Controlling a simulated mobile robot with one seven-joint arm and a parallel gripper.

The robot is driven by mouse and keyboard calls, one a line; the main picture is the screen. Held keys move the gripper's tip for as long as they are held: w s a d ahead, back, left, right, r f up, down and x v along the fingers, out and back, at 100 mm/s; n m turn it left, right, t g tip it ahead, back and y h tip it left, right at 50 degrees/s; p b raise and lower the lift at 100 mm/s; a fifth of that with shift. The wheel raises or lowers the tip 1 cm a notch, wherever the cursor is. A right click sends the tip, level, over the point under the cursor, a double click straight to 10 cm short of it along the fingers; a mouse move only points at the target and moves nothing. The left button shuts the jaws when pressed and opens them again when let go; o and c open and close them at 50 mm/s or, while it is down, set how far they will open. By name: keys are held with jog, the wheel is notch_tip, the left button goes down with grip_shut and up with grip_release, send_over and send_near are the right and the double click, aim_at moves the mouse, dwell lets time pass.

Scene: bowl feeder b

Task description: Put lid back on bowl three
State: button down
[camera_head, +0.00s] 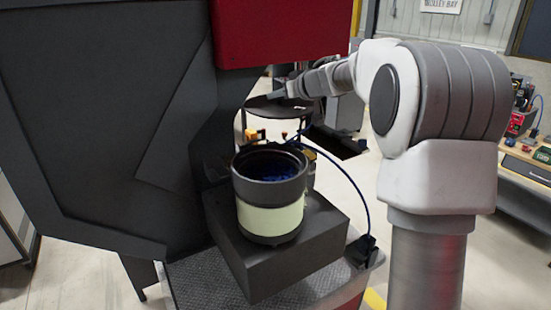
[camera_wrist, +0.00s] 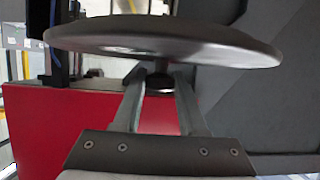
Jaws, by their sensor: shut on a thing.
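The lid (camera_wrist: 165,42) is a wide dark grey disc, seen nearly edge-on across the top of the wrist view. My gripper (camera_wrist: 159,85) is shut on the dark knob under its middle. An uncovered bowl (camera_head: 270,221), black with a pale green band, stands upright on a dark block. Blue parts lie inside it. No number shows on it.
The dark block (camera_head: 265,268) sits on a textured grey top. A large dark machine housing (camera_head: 95,120) fills the left, with a red panel (camera_head: 275,32) above. A blue cable (camera_head: 358,190) curves right of the bowl. A workbench (camera_head: 526,165) stands at the right.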

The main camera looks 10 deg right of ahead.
jog(key=shift+s+a+f+b, duration=0.9)
jog(key=shift+s+f+b, duration=0.6)
jog(key=shift+s+f, duration=0.25)
jog(key=shift+s+a+f+b, duration=0.85)
jog(key=shift+s+f+b, duration=0.7)
jog(key=shift+f, duration=0.25)
jog(key=shift+s+a+f+b, duration=0.9)
jog(key=shift+s+f+b, duration=0.55)
jog(key=shift+s+f, duration=0.35)
jog(key=shift+f, duration=0.15)
jog(key=shift+c, duration=2.3)
grip_release()
jog(key=p+v, duration=0.1)
jog(key=v, duration=0.6)
jog(key=shift+s+r+p, duration=0.2)
jog(key=shift+s+p, duration=0.05)
jog(key=shift+p, duration=0.1)
